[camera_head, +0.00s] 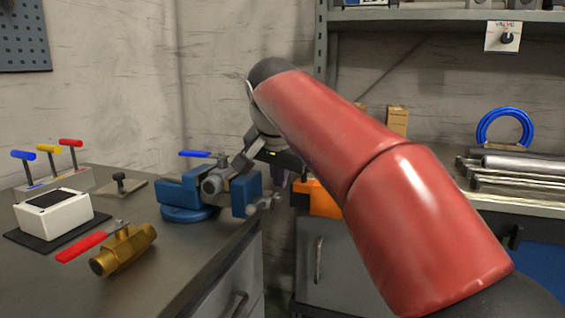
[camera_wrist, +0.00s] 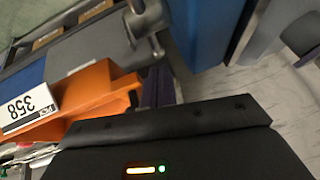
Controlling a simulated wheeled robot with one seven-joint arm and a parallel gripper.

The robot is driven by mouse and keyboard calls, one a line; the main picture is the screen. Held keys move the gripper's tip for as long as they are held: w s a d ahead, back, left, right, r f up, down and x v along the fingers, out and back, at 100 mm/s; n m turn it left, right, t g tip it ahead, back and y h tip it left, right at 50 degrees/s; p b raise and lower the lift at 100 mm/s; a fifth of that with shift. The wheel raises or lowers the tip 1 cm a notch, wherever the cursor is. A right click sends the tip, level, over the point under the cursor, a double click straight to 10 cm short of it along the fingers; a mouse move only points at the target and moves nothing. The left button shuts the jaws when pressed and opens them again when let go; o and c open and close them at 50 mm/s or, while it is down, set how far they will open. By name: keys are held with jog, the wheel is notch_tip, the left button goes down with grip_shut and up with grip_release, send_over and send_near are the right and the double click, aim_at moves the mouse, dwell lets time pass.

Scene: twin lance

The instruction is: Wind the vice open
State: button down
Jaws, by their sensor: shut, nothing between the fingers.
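The blue vice (camera_head: 178,198) sits near the right edge of the left bench in the head view. What looks like the same bar shows at the top of the wrist view (camera_wrist: 146,22). My red arm hides part of the scene.
An orange bin (camera_head: 323,202), labelled 358 in the wrist view (camera_wrist: 88,95), stands right of the vice. A brass valve (camera_head: 124,250) with a red lever, a white box (camera_head: 52,215) and coloured levers (camera_head: 48,168) occupy the left bench. Its front is clear.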

aim_at(277, 196)
jog(key=shift+s+a+f, duration=0.15)
jog(key=shift+a+f, duration=0.05)
jog(key=shift+f, duration=0.55)
jog(key=shift+p, duration=0.4)
jog(key=shift+f+g+p, duration=0.3)
jog(key=shift+g+p, duration=0.1)
jog(key=shift+p, duration=0.05)
jog(key=shift+f, duration=0.45)
